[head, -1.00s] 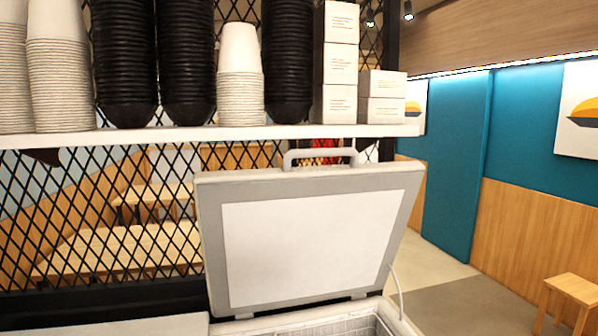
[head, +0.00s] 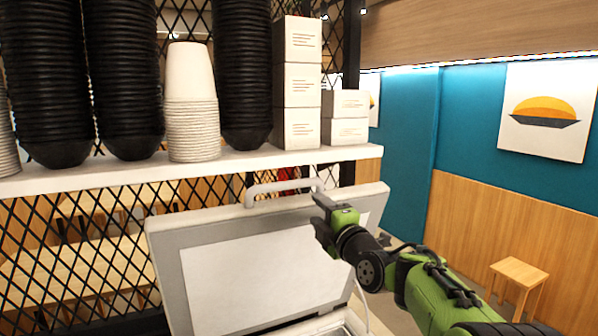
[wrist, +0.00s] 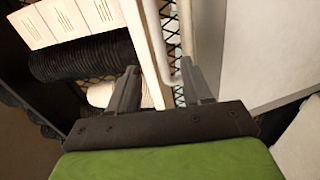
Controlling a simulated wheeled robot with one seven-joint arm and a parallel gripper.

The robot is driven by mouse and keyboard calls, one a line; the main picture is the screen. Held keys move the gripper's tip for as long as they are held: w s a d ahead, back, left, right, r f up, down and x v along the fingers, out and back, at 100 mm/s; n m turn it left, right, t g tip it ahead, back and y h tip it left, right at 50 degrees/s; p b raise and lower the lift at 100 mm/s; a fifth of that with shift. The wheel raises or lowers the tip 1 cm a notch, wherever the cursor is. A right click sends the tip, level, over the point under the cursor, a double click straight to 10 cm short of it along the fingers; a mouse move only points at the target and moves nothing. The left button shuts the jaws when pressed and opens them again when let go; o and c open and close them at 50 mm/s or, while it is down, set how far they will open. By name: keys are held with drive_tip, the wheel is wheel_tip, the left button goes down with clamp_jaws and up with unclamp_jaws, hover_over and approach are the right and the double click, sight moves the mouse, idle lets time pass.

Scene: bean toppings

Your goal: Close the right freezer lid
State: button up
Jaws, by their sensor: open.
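The right freezer lid (head: 255,270) stands raised, its pale inner panel facing me in the head view. Its light grey handle (head: 285,187) sticks up from the top edge. My gripper (head: 318,212) is beside the right end of the handle, near the lid's top edge. In the wrist view my gripper (wrist: 160,68) has its two fingers apart, and the handle (wrist: 168,70) shows around the gap between them, close to the right finger. I cannot tell whether they touch. The lid (wrist: 245,45) fills the right of that view. Only a little of the freezer body (head: 335,325) shows.
A white shelf (head: 200,173) runs just behind and above the lid, with black bowls (head: 122,90), paper cups (head: 190,110) and white boxes (head: 297,85). A black mesh stands behind it. A wooden stool (head: 518,272) is at the right.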

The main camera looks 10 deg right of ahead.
sight(294, 185)
drive_tip(key=p+x, duration=0.2)
drive_tip(key=x, duration=0.3)
drive_tip(key=p+x, duration=0.3)
drive_tip(key=x, duration=0.1)
drive_tip(key=r+p+x, duration=0.1)
drive_tip(key=p+x, duration=0.2)
drive_tip(key=x, duration=0.2)
drive_tip(key=shift+w+a, duration=0.2)
drive_tip(key=shift+w+f, duration=0.1)
drive_tip(key=shift+w, duration=0.45)
drive_tip(key=shift+s, duration=0.1)
drive_tip(key=shift+c, duration=0.2)
clamp_jaws()
